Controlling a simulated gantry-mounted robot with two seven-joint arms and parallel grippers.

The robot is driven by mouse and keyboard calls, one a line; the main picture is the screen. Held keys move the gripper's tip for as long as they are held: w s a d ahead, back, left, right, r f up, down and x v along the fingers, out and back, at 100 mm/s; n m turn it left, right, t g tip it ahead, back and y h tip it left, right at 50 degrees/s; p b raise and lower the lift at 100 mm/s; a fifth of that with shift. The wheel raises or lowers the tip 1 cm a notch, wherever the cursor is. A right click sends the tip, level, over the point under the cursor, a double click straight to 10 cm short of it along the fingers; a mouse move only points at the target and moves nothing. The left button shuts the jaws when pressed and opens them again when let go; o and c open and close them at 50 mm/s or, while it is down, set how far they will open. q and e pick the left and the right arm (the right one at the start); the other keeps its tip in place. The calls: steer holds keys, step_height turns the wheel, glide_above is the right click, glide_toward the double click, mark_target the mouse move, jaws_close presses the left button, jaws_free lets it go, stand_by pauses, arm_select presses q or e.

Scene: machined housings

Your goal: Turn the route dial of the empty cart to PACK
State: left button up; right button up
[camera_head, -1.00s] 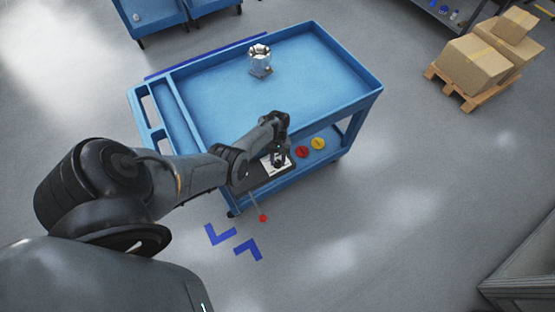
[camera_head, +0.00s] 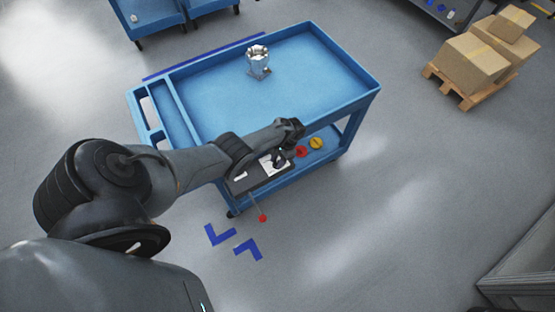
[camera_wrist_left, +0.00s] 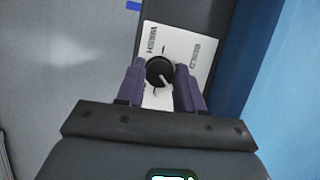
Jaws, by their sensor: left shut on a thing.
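The blue cart (camera_head: 340,82) carries a silver machined housing (camera_head: 258,65) on its top tray. On its near side is a white dial plate (camera_head: 268,168), which also shows in the left wrist view (camera_wrist_left: 199,72). The black route dial (camera_wrist_left: 159,71) sits on this plate, with its pale pointer towards the lower right in that view. My left gripper (camera_wrist_left: 160,80) is shut on the dial, one finger on each side. One label seems to read WASH; the other is too small to read surely. The lower part of the plate is hidden by my gripper.
A red button (camera_head: 302,152) and a yellow button (camera_head: 316,143) sit right of the plate. A red-tipped lever (camera_head: 263,217) sticks out below it. More blue carts (camera_head: 150,22) stand behind; boxes on a pallet (camera_head: 470,62) stand at right.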

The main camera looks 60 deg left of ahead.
arm_select(q)
steer(key=m+y+p, duration=0.1)
steer(key=m+y, duration=0.1)
steer(key=m, duration=0.3)
steer(key=shift+s+d+m+p, duration=0.1)
steer(key=shift+m+p, duration=0.2)
steer(key=m+t+y+p, duration=0.1)
steer(key=m, duration=0.2)
steer(key=shift+d, duration=0.1)
steer(key=shift+m, duration=0.4)
steer(key=o, duration=1)
